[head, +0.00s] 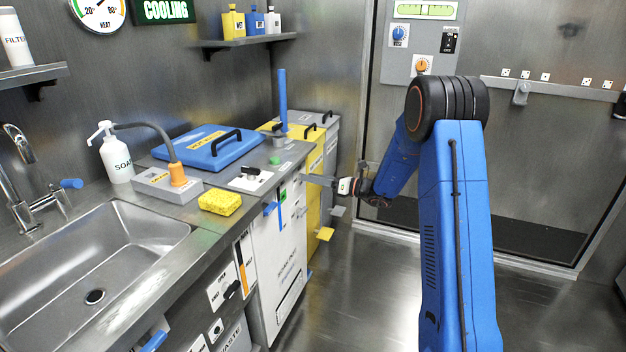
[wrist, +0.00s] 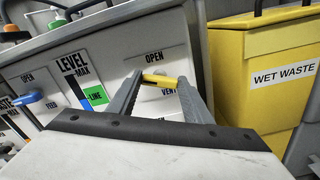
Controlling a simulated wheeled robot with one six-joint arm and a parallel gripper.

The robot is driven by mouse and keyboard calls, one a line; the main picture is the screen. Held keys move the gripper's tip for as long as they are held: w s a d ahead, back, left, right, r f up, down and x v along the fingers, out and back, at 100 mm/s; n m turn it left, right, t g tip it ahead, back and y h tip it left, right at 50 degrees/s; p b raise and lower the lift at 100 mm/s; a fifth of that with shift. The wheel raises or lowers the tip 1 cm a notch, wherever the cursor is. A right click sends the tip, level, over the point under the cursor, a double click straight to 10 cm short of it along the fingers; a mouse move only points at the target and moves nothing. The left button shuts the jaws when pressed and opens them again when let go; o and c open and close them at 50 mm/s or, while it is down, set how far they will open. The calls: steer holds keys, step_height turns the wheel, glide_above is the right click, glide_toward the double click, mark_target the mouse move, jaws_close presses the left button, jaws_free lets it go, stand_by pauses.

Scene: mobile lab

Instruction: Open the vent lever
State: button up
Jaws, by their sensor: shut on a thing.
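The vent lever (wrist: 158,79) is a short yellow handle on a white plate marked OPEN and VENT, on the front of a pale cabinet. It lies roughly level in the wrist view, just below the word OPEN. My gripper (wrist: 160,82) reaches to it from below in that view, with its two grey fingers shut on the handle from either side. The lower plate marking is partly hidden by the fingers. In the head view my gripper (head: 308,179) is at the cabinet's front near its right edge, and the lever is too small to make out.
A blue feed lever (wrist: 31,98) and a level gauge with a green marker (wrist: 96,96) are left of the vent plate. A yellow wet waste bin (wrist: 270,85) stands close on the right. The counter above holds a blue lid (head: 208,147). Open floor (head: 365,290) lies in front.

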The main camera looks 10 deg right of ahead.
stand_by(0.3)
steer(key=o, duration=1.1)
steer(key=shift+c, duration=0.2)
steer(key=shift+d, duration=0.1)
steer(key=v, duration=1.7)
steer(key=shift+s+d, duration=0.1)
